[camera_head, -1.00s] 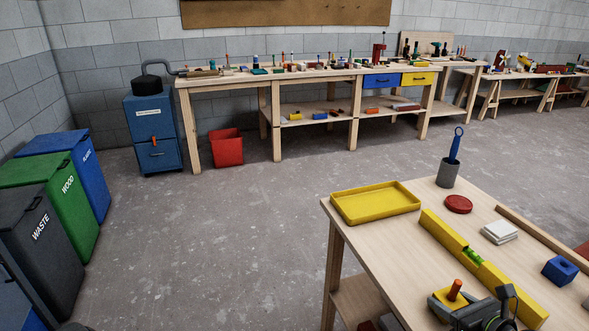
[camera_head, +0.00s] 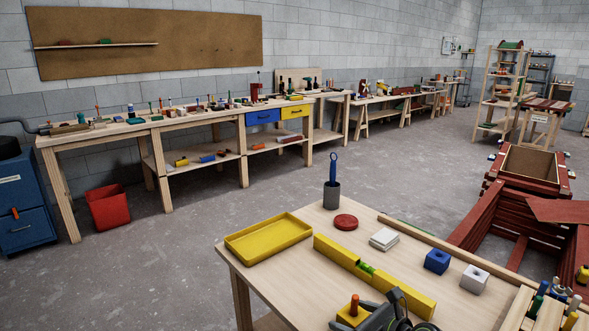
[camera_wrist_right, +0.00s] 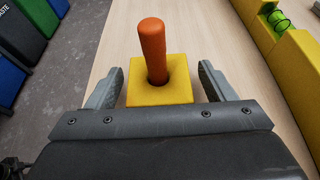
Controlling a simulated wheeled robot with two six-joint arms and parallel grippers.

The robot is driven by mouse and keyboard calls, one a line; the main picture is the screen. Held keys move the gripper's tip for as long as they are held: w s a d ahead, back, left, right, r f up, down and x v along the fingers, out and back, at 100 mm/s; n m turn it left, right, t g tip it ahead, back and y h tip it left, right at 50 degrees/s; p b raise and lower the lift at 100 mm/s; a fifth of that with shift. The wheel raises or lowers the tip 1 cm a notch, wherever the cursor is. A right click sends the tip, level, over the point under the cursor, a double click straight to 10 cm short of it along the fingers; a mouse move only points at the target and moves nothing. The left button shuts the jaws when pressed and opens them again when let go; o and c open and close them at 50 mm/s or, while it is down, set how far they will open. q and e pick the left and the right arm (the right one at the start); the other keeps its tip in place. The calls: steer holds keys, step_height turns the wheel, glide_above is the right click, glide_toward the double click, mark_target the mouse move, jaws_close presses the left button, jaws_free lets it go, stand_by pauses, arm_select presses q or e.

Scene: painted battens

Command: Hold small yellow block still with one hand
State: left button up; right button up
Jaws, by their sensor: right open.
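The small yellow block (camera_wrist_right: 158,92) stands on the table, with an orange-red peg (camera_wrist_right: 153,50) upright in its hole. It also shows at the near edge of the head view (camera_head: 347,319), partly hidden by my gripper. My right gripper (camera_wrist_right: 156,84) is open, with one finger on each side of the block. A gap shows on the right side; on the left the finger is close, and I cannot tell if it touches. My left gripper is not in view.
On the table are a yellow tray (camera_head: 268,238), a long yellow level (camera_head: 405,288), a red disc (camera_head: 345,222), white pads (camera_head: 384,239), a grey cup (camera_head: 331,196), a blue block (camera_head: 437,260) and a white block (camera_head: 474,279). Red timber frames (camera_head: 500,230) stand at right.

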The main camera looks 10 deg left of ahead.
steer(key=shift+d, duration=0.1)
steer(key=v, duration=1.2)
